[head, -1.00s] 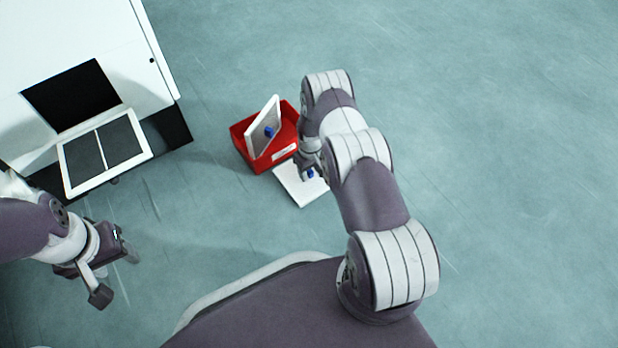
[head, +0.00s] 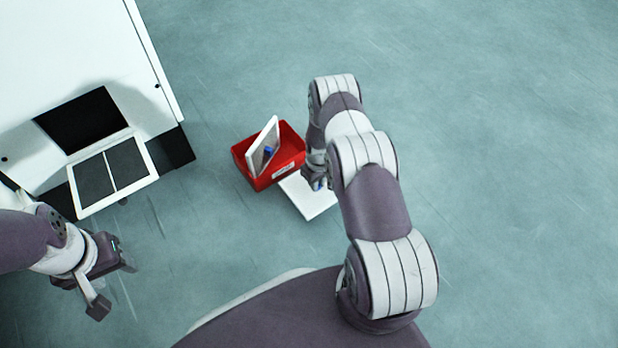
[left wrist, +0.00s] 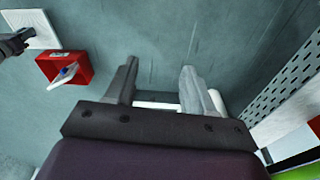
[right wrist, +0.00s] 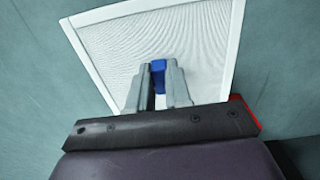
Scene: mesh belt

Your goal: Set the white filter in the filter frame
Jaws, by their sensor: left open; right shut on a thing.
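The white filter (head: 312,203) is a square white-rimmed panel, with fine mesh and a blue tab (right wrist: 158,68) in the right wrist view. My right gripper (head: 319,184) is shut on that tab and holds the filter beside the red bin. The filter also shows in the left wrist view (left wrist: 40,30). The filter frame (head: 150,172), white-rimmed with two dark panels and a middle bar, sticks out from the white machine at left. My left gripper (head: 113,284) is open and empty, below the frame in the head view.
A red bin (head: 288,172) holds another white-rimmed panel (head: 273,128) with a blue tab, leaning tilted. The white machine (head: 60,40) has a black opening (head: 82,120) behind the frame. Floor between machine and bin is clear, as is the floor at right.

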